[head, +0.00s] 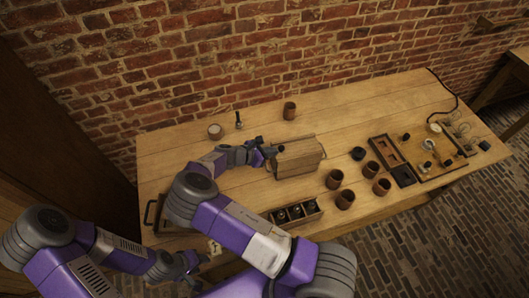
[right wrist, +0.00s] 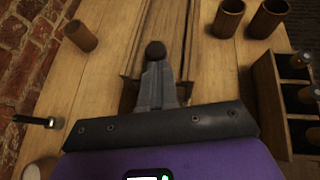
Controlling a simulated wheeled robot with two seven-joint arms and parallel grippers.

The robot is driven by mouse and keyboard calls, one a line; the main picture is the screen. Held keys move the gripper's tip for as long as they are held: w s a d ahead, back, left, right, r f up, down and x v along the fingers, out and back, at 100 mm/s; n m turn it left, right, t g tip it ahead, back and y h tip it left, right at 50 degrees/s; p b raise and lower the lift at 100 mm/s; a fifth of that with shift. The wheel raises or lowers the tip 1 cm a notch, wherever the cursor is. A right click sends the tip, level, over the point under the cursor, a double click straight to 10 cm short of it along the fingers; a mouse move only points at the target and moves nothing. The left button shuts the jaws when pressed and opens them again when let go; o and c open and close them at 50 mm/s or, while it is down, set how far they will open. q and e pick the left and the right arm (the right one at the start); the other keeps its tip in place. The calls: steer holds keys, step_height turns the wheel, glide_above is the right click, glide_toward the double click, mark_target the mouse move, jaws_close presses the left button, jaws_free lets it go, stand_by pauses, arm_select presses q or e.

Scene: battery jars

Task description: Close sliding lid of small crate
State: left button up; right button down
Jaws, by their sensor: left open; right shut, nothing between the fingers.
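The small crate (head: 300,157) is a pale wooden box standing near the middle of the table in the head view. In the right wrist view its top (right wrist: 212,50) shows long wooden strips and a lengthwise groove. I cannot tell how far the sliding lid is open. My right gripper (head: 277,150) is shut and empty at the crate's left end. In the right wrist view its fingertips (right wrist: 155,50) are over the crate's near end; I cannot tell whether they touch it. My left gripper (head: 200,262) is low at the table's front left, open and away from the crate.
A divided wooden tray with dark jars (head: 295,212) lies in front of the crate. Brown cups (head: 345,198) stand to the right, and another cup (head: 289,110) stands behind. A round pale jar (head: 215,131) is at back left. A board with parts (head: 436,152) is at far right.

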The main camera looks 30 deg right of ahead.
steer(key=a+f+v, duration=0.1)
steer(key=v, duration=1.2)
steer(key=shift+f+b, duration=0.25)
steer(key=shift+b, duration=0.2)
